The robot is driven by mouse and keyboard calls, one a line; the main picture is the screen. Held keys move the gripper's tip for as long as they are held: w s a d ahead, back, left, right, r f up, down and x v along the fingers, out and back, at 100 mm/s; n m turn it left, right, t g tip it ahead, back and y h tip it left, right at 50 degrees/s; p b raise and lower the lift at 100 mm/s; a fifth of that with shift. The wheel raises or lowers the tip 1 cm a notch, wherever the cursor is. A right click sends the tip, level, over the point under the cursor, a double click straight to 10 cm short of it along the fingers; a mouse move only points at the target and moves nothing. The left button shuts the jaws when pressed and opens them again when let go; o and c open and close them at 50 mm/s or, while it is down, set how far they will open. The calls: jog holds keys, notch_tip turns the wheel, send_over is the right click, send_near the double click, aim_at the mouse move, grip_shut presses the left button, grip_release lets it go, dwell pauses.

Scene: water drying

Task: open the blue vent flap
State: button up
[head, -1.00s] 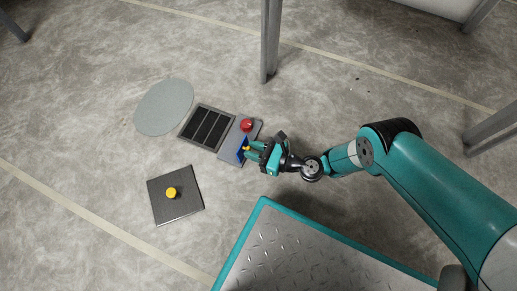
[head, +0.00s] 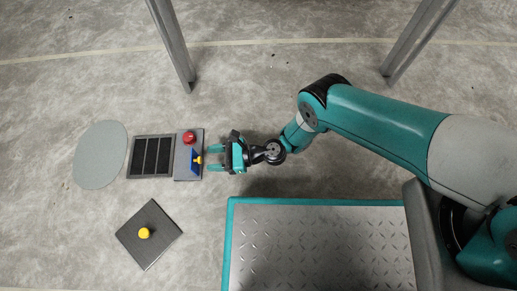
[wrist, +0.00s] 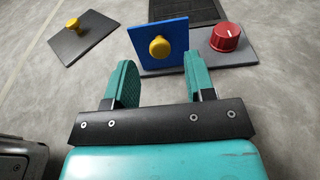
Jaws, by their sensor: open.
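The blue vent flap (head: 194,162) stands up from a grey panel (head: 184,174) on the floor. In the wrist view the flap (wrist: 174,66) faces my gripper, with a round yellow knob (wrist: 159,47) on its front. My gripper (head: 210,158) is open and empty, just right of the yellow knob (head: 199,160) in the head view. In the wrist view its two teal fingers (wrist: 160,72) are spread below and to either side of the knob. I see no contact with it.
A red dial (head: 189,137) sits on the same panel, close to the flap. A dark slatted vent (head: 152,170) and a round grey disc (head: 100,155) lie to the left. A dark square plate (head: 150,255) with a yellow knob lies nearer. Grey posts (head: 172,45) stand behind.

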jog(key=d+p, duration=0.1)
jog(key=d, duration=0.3)
jog(key=d+r+p, duration=0.1)
jog(key=d+p, duration=0.1)
jog(key=d, duration=0.2)
jog(key=w+d+r+p, duration=0.1)
jog(key=d, duration=0.4)
jog(key=shift+r+p, duration=0.1)
jog(key=shift+p, duration=0.25)
jog(key=shift+d, duration=0.55)
